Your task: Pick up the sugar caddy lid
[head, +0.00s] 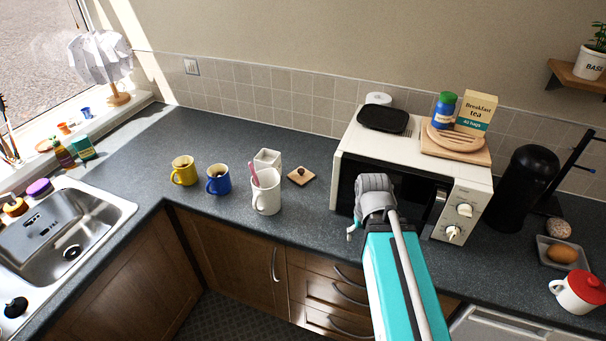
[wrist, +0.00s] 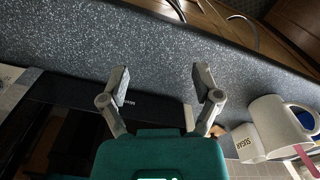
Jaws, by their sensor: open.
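The sugar caddy lid (head: 301,176) is a small square wooden piece with a dark round knob. It lies on the counter left of the microwave, just right of the white sugar caddy (head: 267,158). In the wrist view the caddy (wrist: 247,143) shows its SUGAR label, and a bit of brown wood, probably the lid (wrist: 217,130), shows behind the right finger. My gripper (wrist: 162,80) is open and empty above the counter. In the head view my gripper (head: 354,228) is in front of the microwave, right of and nearer than the lid; its fingers are mostly hidden there.
A white mug (head: 266,196) with a pink handle sticking out stands in front of the caddy. Blue (head: 219,184) and yellow (head: 184,173) mugs stand farther left. The microwave (head: 345,160) bounds the right side. Bare counter (head: 315,205) lies between the white mug and microwave.

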